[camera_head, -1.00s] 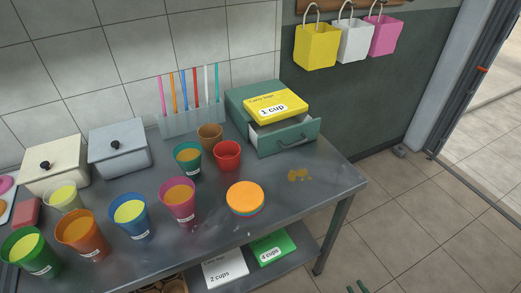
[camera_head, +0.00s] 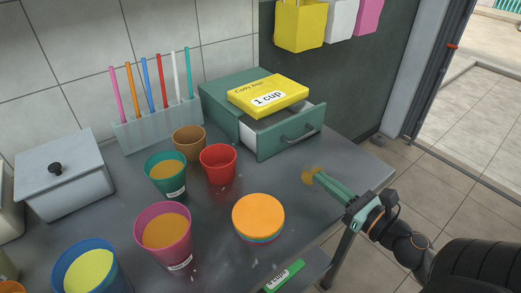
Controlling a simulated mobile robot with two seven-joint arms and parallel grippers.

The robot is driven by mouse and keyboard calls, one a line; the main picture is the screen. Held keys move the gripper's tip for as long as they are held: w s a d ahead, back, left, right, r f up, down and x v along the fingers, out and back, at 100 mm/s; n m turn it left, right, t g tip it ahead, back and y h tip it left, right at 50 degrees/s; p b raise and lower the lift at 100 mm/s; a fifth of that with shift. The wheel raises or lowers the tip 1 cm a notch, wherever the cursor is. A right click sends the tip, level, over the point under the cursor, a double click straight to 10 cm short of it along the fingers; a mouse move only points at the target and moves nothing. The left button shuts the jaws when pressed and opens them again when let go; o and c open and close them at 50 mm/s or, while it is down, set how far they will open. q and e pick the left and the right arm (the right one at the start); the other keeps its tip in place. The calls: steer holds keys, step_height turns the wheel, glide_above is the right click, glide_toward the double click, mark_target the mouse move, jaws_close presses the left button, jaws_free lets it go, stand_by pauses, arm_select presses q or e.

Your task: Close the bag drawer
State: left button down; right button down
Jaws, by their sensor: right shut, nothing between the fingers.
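The green bag drawer (camera_head: 293,136) stands pulled partway out of its green cabinet (camera_head: 222,98) at the back right of the metal table. Its front has a dark curved handle. A yellow box of bags marked "1 cup" (camera_head: 268,95) rests on top, over the cabinet and the open drawer. My right gripper (camera_head: 322,179) reaches in from the lower right. Its green fingers are shut and empty, in front of and below the drawer front and apart from it, near a brown stain on the table. My left gripper is not in view.
Several filled cups stand left of the drawer, among them a red cup (camera_head: 218,165) and a pink cup (camera_head: 163,235). An orange lid stack (camera_head: 258,217) sits nearer. A straw rack (camera_head: 158,125) stands against the wall. Bags hang at the upper right.

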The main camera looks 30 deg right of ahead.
steer(key=shift+w+r, duration=0.2)
steer(key=shift+w, duration=0.4)
steer(key=p, duration=0.2)
glide_toward(276, 142)
steer(key=w, duration=0.4)
steer(key=shift+w+a, duration=0.2)
steer(key=shift+w, duration=0.2)
steer(key=shift+w+a, duration=0.1)
steer(key=shift+w, duration=0.95)
steer(key=shift+w, duration=0.1)
steer(key=w, duration=0.5)
steer(key=w+p, duration=0.1)
steer(key=w, duration=0.2)
steer(key=shift+w+a, duration=0.3)
steer(key=shift+a, duration=0.05)
steer(key=shift+r, duration=0.3)
